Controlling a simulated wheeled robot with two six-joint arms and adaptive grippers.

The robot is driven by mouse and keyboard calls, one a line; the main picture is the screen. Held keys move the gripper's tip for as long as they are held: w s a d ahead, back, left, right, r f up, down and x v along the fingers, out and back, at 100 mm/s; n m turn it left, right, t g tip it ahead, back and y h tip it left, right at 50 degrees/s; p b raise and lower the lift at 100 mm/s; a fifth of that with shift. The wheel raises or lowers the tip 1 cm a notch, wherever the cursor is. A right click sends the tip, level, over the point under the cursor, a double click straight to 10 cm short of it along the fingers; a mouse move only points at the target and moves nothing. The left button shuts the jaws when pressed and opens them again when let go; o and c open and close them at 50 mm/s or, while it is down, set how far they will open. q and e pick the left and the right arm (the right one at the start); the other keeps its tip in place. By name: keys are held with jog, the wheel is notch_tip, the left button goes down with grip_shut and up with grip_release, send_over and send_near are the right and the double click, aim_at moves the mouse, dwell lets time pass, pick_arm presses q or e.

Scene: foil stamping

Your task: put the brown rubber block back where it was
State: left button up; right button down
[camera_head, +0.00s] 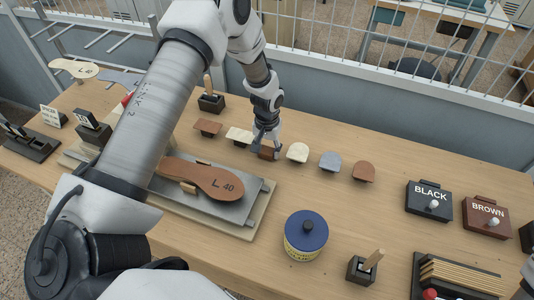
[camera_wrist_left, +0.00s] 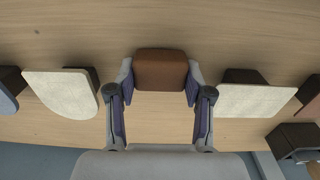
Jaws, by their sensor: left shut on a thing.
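The brown rubber block (camera_head: 268,154) is in the row of small pieces across the middle of the table, between a cream piece (camera_head: 239,135) on its left and a rounded cream piece (camera_head: 298,152) on its right. My left gripper (camera_head: 267,147) reaches down from above and is shut on the block. In the left wrist view the block (camera_wrist_left: 160,69) sits between both fingertips of the left gripper (camera_wrist_left: 160,84). I cannot tell whether the block touches the table. My right gripper is not in view.
A grey-blue piece (camera_head: 330,162) and brown pieces (camera_head: 364,171) (camera_head: 207,127) flank the row closely. A press bed (camera_head: 255,209) with a sole marked L 40 (camera_head: 205,180) lies in front. A blue-lidded tin (camera_head: 306,231) and BLACK (camera_head: 429,201) and BROWN (camera_head: 486,216) boxes stand to the right.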

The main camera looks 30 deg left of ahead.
aim_at(268, 149)
pick_arm(q)
jog(key=shift+d, duration=0.35)
jog(key=shift+a+f, duration=0.1)
jog(key=shift+f, duration=0.1)
jog(key=o, duration=1.1)
jog(key=shift+a, duration=0.15)
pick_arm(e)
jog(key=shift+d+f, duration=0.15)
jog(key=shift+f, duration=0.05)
pick_arm(q)
notch_tip(268, 149, up, 12)
jog(key=p, duration=0.7)
jog(key=shift+r, duration=0.2)
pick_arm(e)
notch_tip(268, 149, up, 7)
pick_arm(q)
jog(key=shift+w, duration=0.1)
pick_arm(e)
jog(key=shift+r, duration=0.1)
